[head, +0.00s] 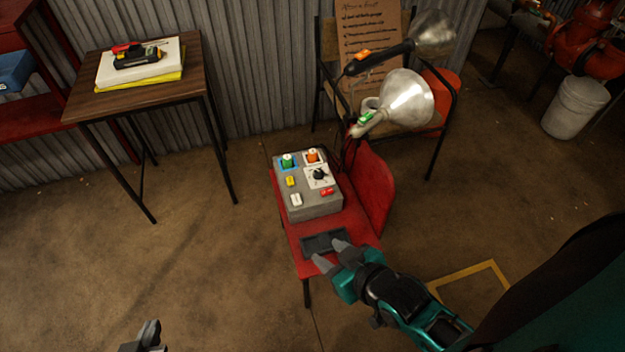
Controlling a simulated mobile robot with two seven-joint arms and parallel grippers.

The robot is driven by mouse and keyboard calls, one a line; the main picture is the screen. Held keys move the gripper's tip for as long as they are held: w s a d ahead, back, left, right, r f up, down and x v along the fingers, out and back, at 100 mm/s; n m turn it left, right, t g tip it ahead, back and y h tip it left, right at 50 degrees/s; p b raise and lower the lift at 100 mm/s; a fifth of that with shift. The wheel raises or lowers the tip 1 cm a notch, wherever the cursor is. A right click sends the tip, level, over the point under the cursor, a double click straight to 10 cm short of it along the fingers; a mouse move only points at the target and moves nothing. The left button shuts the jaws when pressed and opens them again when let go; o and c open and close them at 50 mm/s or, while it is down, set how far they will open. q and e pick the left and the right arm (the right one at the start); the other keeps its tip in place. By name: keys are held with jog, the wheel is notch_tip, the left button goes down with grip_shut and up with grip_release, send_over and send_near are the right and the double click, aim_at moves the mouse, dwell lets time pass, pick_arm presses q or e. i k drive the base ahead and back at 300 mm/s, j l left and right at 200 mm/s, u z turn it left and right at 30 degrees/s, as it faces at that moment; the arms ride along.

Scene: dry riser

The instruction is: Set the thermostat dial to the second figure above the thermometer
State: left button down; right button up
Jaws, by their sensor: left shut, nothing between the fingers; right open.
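A grey control box (315,207) sits on a red chair (290,232). On its sloped top is a black round dial (320,174) on a white plate, at the right side; its figures and pointer are too small to read. I cannot make out a thermometer. My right gripper (329,251) is open and empty over the front of the seat, in front of the box and apart from the dial. My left gripper (152,328) is shut and empty at the bottom edge, far from the box; only its tip part shows.
The box also carries a green knob (287,159), an orange knob (312,155) and small yellow, white and red parts. A dark tray (312,244) lies on the seat by my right fingers. A wooden table (80,104) stands left.

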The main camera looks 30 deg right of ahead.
aim_at(318, 174)
jog(key=j+z, duration=0.15)
jog(key=j, duration=0.3)
jog(key=k+j+z, duration=0.15)
jog(key=j, duration=0.3)
jog(key=i+j+z, duration=0.2)
jog(key=j, duration=0.25)
jog(key=j+z, duration=0.2)
jog(key=j, duration=0.2)
jog(key=i+j+z, duration=0.25)
jog(key=j, duration=0.15)
jog(key=i+j+z, duration=0.25)
jog(key=j, duration=0.15)
jog(key=i+j+z, duration=0.15)
jog(key=i, duration=0.2)
jog(key=i+j+z, duration=0.15)
jog(key=i, duration=0.25)
jog(key=i+j+z, duration=0.15)
jog(key=i, duration=0.2)
